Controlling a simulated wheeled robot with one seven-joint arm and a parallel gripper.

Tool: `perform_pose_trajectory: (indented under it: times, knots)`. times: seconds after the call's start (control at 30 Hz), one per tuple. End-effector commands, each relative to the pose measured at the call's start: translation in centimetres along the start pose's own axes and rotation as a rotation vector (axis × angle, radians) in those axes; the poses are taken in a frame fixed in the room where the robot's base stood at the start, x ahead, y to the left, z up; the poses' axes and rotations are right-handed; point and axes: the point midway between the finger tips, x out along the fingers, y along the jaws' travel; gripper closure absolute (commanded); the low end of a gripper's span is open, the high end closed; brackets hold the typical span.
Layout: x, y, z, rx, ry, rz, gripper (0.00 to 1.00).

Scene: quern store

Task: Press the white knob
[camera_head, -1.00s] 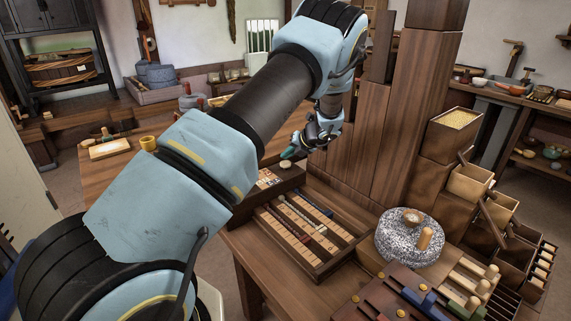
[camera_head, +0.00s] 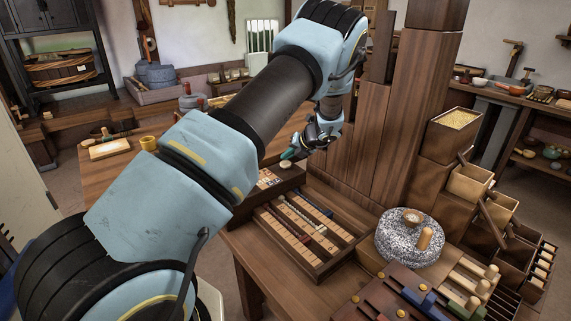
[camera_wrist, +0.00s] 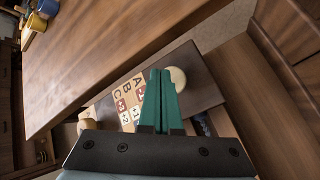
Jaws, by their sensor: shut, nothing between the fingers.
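The white knob (camera_wrist: 178,77) is a round cream disc on the dark wooden box top (camera_wrist: 203,88). In the wrist view it lies just right of my fingertips and is partly covered by them. My gripper (camera_wrist: 160,73) has green fingers, shut together and empty. In the head view my gripper (camera_head: 287,156) is low over the back end of the box, and the knob is largely hidden there. I cannot tell whether the fingertips touch the knob.
Lettered and numbered tiles (camera_wrist: 128,101) lie left of the fingers. A slotted wooden tray (camera_head: 318,272) and a speckled grey quern (camera_head: 398,252) stand nearer on the bench. Tall wooden panels (camera_head: 352,140) rise close right of my gripper. A yellow cup (camera_head: 148,143) stands farther left.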

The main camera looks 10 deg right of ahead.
Motion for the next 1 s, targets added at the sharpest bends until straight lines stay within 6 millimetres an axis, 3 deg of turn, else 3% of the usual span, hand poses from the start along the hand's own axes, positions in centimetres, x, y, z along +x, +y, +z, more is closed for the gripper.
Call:
perform_pose_trajectory:
  times: [1.0]
  knots:
    - [0.7, -0.51, -0.5, 0.001, 0.0, 0.0, 1.0]
